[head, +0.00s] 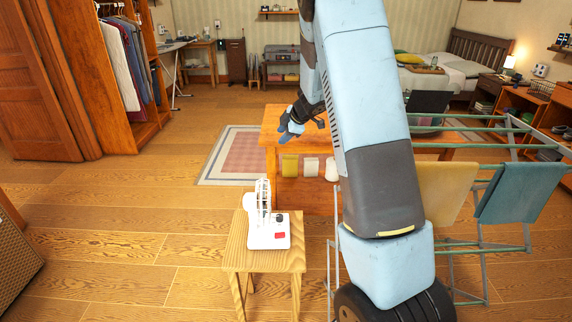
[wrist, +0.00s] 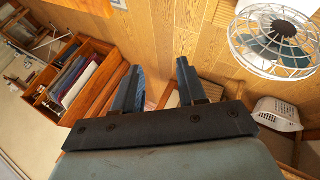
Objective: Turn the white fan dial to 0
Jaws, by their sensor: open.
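The white fan (head: 257,206) stands upright on a small light-wood stool in the head view, seen nearly edge-on. Its flat white base has a small dark dial (head: 279,217) and a red patch. The dial's setting is too small to read. My gripper (head: 290,127) is beyond and above the fan, near the orange wooden table, apart from the fan. In the wrist view my gripper (wrist: 160,78) has its two fingers spread with nothing between them. A round white wire fan cage (wrist: 275,38) shows at the upper right there; no dial is visible in that view.
The stool (head: 240,255) has open floor to its left. The wooden table (head: 272,142) stands behind it. A drying rack with a yellow cloth (head: 447,190) and a teal cloth (head: 515,192) is at the right. A white perforated basket-like thing (wrist: 278,113) is below the cage.

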